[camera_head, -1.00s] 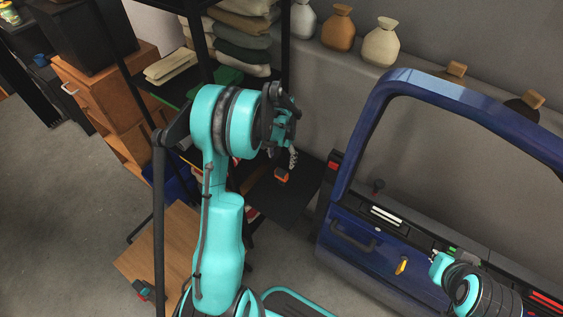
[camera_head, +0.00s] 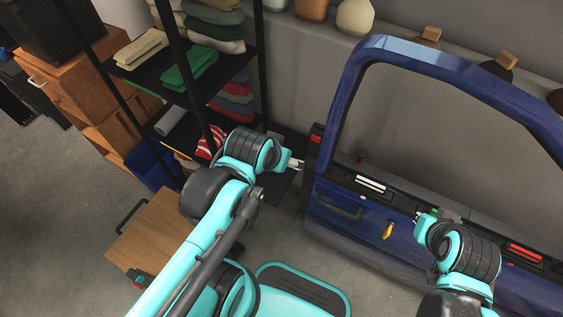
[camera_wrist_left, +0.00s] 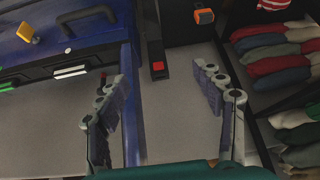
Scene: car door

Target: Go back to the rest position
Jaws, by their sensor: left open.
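My left gripper (camera_head: 295,163) is at the end of the teal arm that reaches up from the bottom, between the shelf and the blue car door (camera_head: 334,190). In the left wrist view the left gripper (camera_wrist_left: 159,78) has its two fingers spread wide, with nothing between them. The door, with its black handle and yellow lever, fills the upper left of that view. My right gripper (camera_head: 424,219) is low at the right, in front of the door's inner panel. Its fingers are too small and hidden to judge.
A black shelf (camera_head: 262,75) with folded cloths (camera_head: 190,69) stands left of the door. A wooden cabinet (camera_head: 71,90) is farther left, and a wooden board or table (camera_head: 155,240) is at the lower left. Grey floor is open at far left.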

